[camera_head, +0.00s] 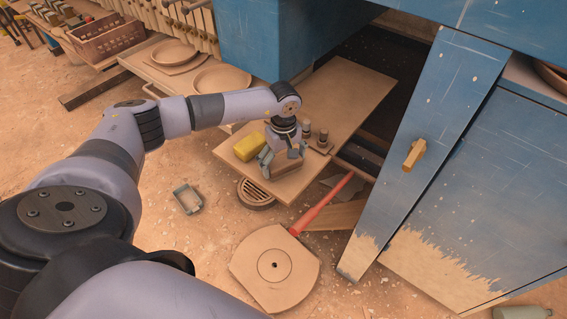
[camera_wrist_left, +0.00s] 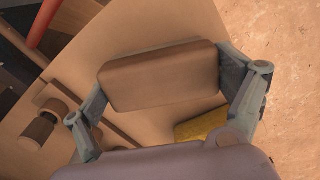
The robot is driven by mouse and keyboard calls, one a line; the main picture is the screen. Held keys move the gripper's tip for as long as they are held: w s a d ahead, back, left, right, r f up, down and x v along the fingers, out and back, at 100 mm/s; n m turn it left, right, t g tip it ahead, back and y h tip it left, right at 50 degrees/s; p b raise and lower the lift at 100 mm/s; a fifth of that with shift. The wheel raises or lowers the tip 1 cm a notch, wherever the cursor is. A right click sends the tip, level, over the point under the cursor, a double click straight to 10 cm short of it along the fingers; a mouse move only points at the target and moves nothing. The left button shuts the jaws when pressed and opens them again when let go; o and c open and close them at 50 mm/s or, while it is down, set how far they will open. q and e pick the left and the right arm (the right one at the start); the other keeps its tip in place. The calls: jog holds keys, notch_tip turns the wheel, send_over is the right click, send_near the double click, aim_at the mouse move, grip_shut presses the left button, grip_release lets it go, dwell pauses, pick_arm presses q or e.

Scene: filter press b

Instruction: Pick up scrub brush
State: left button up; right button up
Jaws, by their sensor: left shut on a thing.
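The scrub brush (camera_head: 287,168) shows as a brown block with rounded edges near the front corner of a wooden board. It also shows in the left wrist view (camera_wrist_left: 158,76), where it lies between my left gripper's two fingers (camera_wrist_left: 165,80). In the head view my left gripper (camera_head: 280,160) points down at the board and is shut on the brush. The brush's underside is hidden, so I cannot tell whether it touches the board. My right gripper is not in view.
A yellow block (camera_head: 249,146) lies just left of the gripper. Short dark pegs (camera_head: 323,138) stand to its right on the wooden board (camera_head: 350,95). A blue door (camera_head: 430,130) stands right. A round plate (camera_head: 285,250) and red handle (camera_head: 320,205) lie in front.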

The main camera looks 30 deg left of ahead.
aim_at(283, 160)
pick_arm(q)
jog(key=shift+r, duration=0.15)
notch_tip(283, 160, up, 20)
jog(key=b, duration=0.2)
